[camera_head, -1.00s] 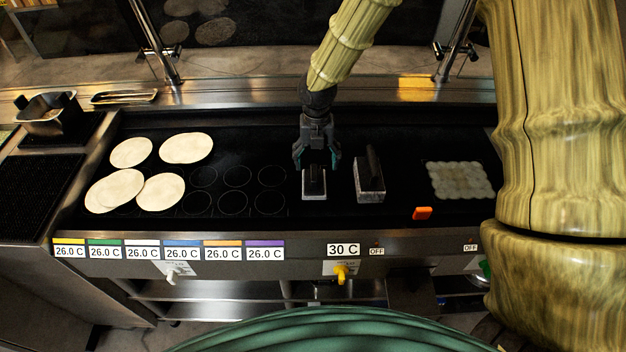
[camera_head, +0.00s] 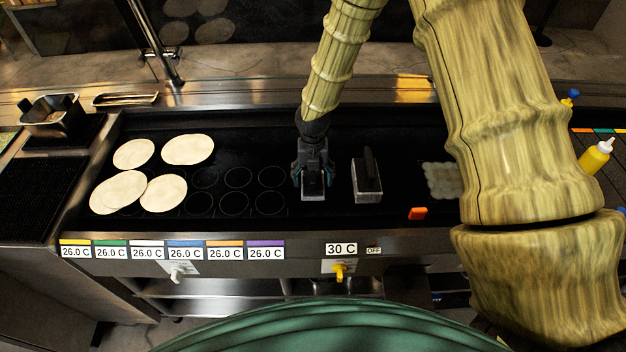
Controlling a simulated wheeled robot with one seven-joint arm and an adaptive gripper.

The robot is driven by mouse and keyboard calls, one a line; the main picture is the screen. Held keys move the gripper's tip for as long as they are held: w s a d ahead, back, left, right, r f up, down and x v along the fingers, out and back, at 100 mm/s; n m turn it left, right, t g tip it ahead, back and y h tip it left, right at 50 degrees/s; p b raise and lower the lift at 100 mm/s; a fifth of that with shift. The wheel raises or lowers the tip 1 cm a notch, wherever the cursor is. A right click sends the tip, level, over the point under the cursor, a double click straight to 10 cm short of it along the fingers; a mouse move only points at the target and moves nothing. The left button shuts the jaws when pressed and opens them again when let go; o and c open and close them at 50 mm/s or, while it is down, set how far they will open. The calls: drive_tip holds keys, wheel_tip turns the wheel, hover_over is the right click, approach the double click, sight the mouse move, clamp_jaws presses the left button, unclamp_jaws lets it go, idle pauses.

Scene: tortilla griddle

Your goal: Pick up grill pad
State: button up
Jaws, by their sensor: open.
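Two blocks with dark upright handles sit on the black griddle (camera_head: 335,213). The left grill pad (camera_head: 313,195) is under my gripper (camera_head: 313,188), which points down with its fingers open around the pad's handle area. The fingers hide most of this pad and its handle, so contact cannot be told. The other grill pad (camera_head: 368,196) stands just to the right, apart from my gripper, with its handle upright.
Several tortillas (camera_head: 163,193) lie on the griddle's left part. An orange object (camera_head: 417,214) lies near the front edge. A pale patch of round pieces (camera_head: 440,180) is partly hidden by my arm. A yellow bottle (camera_head: 594,158) stands at the right.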

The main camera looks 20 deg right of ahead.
drive_tip(key=shift+f, duration=0.15)
drive_tip(key=c, duration=1.1)
